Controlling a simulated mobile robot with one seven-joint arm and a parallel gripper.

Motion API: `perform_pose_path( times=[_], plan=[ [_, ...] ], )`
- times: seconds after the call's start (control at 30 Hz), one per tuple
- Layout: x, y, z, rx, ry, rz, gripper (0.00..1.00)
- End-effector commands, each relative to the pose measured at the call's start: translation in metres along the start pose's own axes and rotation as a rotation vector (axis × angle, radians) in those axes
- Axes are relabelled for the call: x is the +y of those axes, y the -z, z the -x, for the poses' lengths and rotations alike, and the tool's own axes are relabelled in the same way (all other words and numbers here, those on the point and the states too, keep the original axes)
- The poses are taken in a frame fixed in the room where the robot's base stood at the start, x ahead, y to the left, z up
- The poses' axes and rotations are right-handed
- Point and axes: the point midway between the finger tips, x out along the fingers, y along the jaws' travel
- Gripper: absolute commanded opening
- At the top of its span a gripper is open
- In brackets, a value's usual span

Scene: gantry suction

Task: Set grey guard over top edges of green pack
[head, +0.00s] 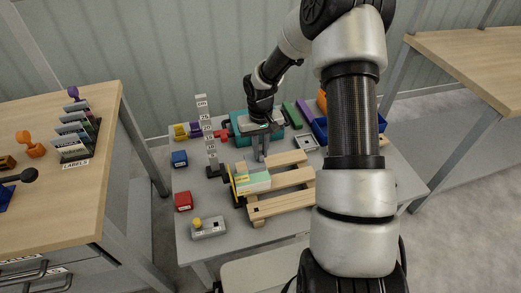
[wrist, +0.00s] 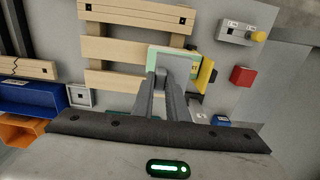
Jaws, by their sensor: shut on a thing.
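The green pack (head: 256,184), pale green with a yellow label, is at the left end of the wooden pallet (head: 285,205). In the wrist view the pack (wrist: 158,55) shows just beyond my fingertips, partly hidden by them. My gripper (head: 260,158) points down at the pack's far edge. In the wrist view my gripper (wrist: 172,72) is shut on a small grey piece, which I take as the grey guard (wrist: 176,61). The fingers hide much of it. I cannot tell whether it touches the pack.
A yellow and black piece (head: 238,186) stands close left of the pack. A grey post with number tags (head: 208,135) rises behind it. Blue (head: 180,158) and red (head: 183,201) blocks and a grey button box (head: 208,228) lie left. A square grey tray (head: 306,142) lies behind the pallet.

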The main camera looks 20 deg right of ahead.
Motion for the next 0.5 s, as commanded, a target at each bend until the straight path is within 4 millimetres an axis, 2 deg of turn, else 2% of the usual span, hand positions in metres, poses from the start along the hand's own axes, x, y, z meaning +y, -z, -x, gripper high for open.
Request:
perform_pose_path(
  times=[0.5],
  plan=[
    [0.0, 0.0, -0.048, 0.0, 0.0, -0.001, 0.0]
  ],
)
